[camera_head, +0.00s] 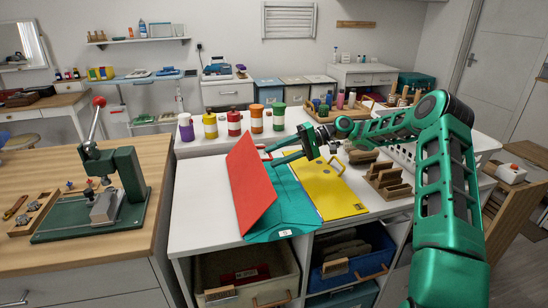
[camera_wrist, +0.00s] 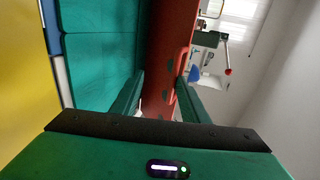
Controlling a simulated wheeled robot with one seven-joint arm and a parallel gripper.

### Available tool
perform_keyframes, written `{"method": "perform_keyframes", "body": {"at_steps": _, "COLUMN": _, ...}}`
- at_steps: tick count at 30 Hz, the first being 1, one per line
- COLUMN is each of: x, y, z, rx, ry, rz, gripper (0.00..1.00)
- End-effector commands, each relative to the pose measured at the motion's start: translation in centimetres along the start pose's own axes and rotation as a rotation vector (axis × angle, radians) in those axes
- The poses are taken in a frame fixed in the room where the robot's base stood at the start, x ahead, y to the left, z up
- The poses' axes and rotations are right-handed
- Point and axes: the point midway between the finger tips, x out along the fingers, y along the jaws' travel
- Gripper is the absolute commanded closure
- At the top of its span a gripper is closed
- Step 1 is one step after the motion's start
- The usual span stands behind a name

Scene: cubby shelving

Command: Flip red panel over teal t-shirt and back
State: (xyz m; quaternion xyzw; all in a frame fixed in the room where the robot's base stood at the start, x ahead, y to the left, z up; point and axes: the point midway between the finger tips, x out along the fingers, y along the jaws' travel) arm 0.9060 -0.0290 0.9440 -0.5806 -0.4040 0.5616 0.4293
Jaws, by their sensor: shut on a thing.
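The red panel (camera_head: 250,183) stands tilted up at the left edge of the teal t-shirt (camera_head: 287,207), which lies flat on the white tabletop. In the wrist view the red panel (camera_wrist: 165,60) runs between my fingers, with the teal cloth (camera_wrist: 98,60) to its left. My gripper (camera_head: 272,156) is at the panel's far upper part, shut on it near a red handle loop (camera_head: 264,150). The fingers also show in the wrist view (camera_wrist: 160,100). The panel's left face and lower edge are partly seen; its contact with the table is not clear.
A yellow panel (camera_head: 325,185) with a handle lies right of the t-shirt. Several paint jars (camera_head: 234,123) stand behind. A wooden rack (camera_head: 388,180) is at the right. A green lever press (camera_head: 112,190) stands on the left bench. White tabletop (camera_head: 200,205) is clear at left.

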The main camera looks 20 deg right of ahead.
Motion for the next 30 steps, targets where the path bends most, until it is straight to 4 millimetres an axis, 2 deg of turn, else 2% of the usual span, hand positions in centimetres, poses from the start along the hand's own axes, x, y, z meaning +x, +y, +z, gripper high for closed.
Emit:
{"method": "perform_keyframes", "body": {"at_steps": 1, "x": 0.0, "y": 0.6, "z": 0.0, "rx": 0.012, "ry": 0.0, "rz": 0.008, "gripper": 0.73}}
{"method": "perform_keyframes", "body": {"at_steps": 8, "x": -0.9, "y": 0.6, "z": 0.0, "rx": 0.011, "ry": 0.0, "rz": 0.008, "gripper": 0.73}}
{"method": "perform_keyframes", "body": {"at_steps": 21, "x": -8.5, "y": 0.2, "z": -0.1, "rx": 0.003, "ry": 0.003, "rz": 0.0, "gripper": 0.73}}
{"method": "perform_keyframes", "body": {"at_steps": 25, "x": -10.0, "y": 0.1, "z": -0.1, "rx": 0.002, "ry": 0.001, "rz": -0.001, "gripper": 0.73}}
{"method": "perform_keyframes", "body": {"at_steps": 30, "x": -10.8, "y": 0.1, "z": -0.1, "rx": 0.002, "ry": 0.0, "rz": 0.001, "gripper": 0.73}}
